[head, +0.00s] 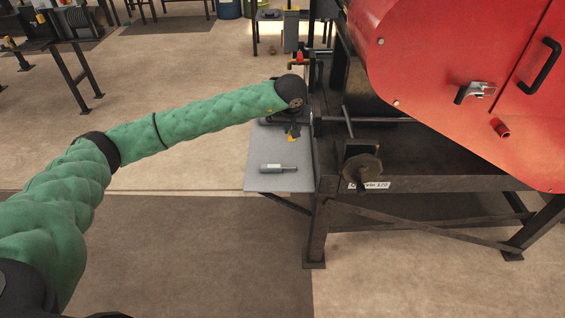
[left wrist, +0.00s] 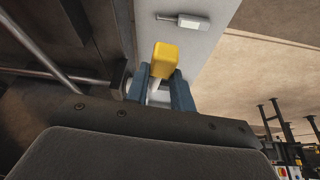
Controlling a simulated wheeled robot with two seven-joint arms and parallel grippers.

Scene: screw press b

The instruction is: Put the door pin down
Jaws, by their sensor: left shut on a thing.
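My left gripper (left wrist: 160,92) is shut on the door pin (left wrist: 165,60), which has a yellow block head and a pale shaft between the two blue fingers. In the head view the left gripper (head: 291,127) is over the far part of the grey side shelf (head: 262,183), and the pin's yellow head (head: 292,138) shows just below it. I cannot tell whether the pin touches the shelf. The shelf also shows in the left wrist view (left wrist: 205,48). My right gripper is not in view.
A grey metal cylinder with a thin end (head: 278,168) lies on the shelf's near part, also in the left wrist view (left wrist: 185,21). The press's dark frame (head: 325,185) borders the shelf on the right, with a handwheel (head: 362,171) and red housing (head: 450,75).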

